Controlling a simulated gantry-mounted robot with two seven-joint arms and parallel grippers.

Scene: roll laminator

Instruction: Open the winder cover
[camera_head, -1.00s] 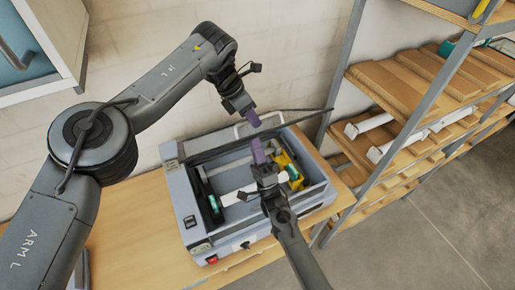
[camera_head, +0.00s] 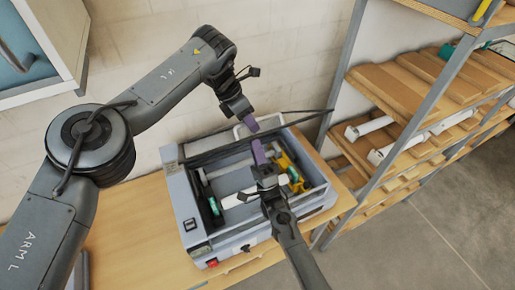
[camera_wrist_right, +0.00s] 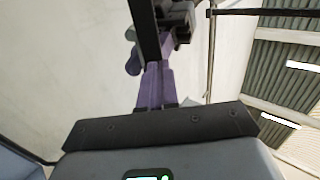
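The laminator (camera_head: 190,212) is a blue-grey box on the bench. Its winder cover (camera_head: 215,151) is raised at the back, seen nearly edge-on as a dark strip. The open bay shows a white roller (camera_head: 238,198), green ends and a yellow part. My left gripper (camera_head: 250,124) points down by the cover's upper edge; its finger gap is not clear. My right gripper (camera_head: 258,152) reaches over the bay with its purple fingers up near the cover; contact is unclear. In the right wrist view its fingers (camera_wrist_right: 154,87) are together, with a dark bar (camera_wrist_right: 145,30) just beyond.
A shelf rack (camera_head: 345,120) with wooden boards and white rolls stands close on the right. A pale wall (camera_head: 140,40) is behind the laminator. The wooden bench (camera_head: 130,220) is clear left of the laminator. A cabinet (camera_head: 50,50) hangs at upper left.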

